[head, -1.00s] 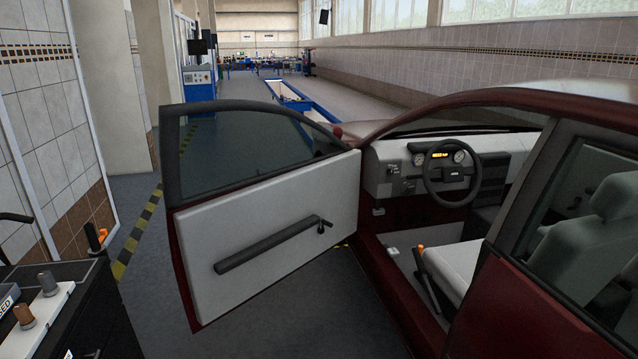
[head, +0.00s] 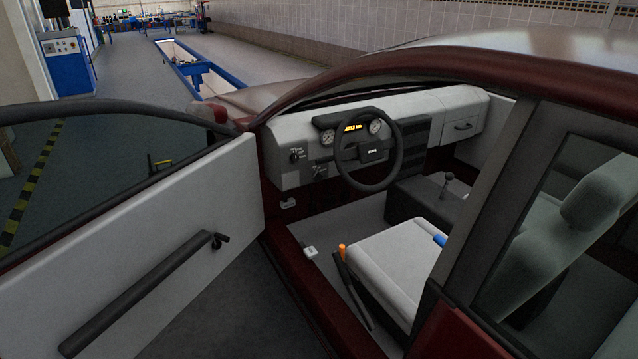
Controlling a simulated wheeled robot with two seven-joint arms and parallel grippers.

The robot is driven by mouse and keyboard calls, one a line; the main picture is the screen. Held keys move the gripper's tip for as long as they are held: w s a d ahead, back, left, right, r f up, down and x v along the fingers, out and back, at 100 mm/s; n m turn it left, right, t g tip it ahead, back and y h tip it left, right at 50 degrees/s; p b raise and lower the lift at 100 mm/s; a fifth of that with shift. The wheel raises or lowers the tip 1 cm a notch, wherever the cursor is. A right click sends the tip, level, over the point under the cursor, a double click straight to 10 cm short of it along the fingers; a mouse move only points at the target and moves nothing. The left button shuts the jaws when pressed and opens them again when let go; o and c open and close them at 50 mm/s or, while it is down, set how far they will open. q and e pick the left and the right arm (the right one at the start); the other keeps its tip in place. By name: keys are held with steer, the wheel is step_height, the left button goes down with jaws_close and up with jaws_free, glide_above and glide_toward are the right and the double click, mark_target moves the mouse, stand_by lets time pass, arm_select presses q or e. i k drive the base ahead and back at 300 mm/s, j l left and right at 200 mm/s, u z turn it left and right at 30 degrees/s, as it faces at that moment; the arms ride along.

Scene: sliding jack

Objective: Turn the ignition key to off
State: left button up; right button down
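The dashboard (head: 425,106) of a red car shows through its open driver's side. A dark steering wheel (head: 398,150) stands in front of the gauges and a lit orange display (head: 352,128). Left of the wheel are two small dark controls with markings, an upper one (head: 296,155) and a lower one (head: 318,171). They are too small to tell which holds the ignition key or how it is turned. Neither of my grippers is in view.
The open car door (head: 225,185) fills the left. A grey seat (head: 385,262), an orange-topped lever (head: 342,251) and a gear lever (head: 448,180) are inside. The red door sill (head: 300,275) and roof frame (head: 300,82) bound the opening. A blue-edged pit (head: 190,66) lies behind.

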mark_target(318, 177)
steer(key=i+j, duration=0.3)
steer(key=i, duration=0.2)
steer(key=i+j, duration=0.3)
steer(key=i, duration=0.15)
steer(key=i+j+z, duration=0.1)
steer(key=z, duration=0.3)
steer(key=i+j+z, duration=0.1)
steer(key=z, duration=0.3)
steer(key=i+j+z, duration=0.1)
steer(key=z, duration=0.35)
steer(key=j+z, duration=0.25)
steer(key=z, duration=0.15)
steer(key=i+j+z, duration=0.1)
steer(key=j, duration=0.2)
steer(key=i+j+z, duration=0.1)
steer(key=j, duration=0.2)
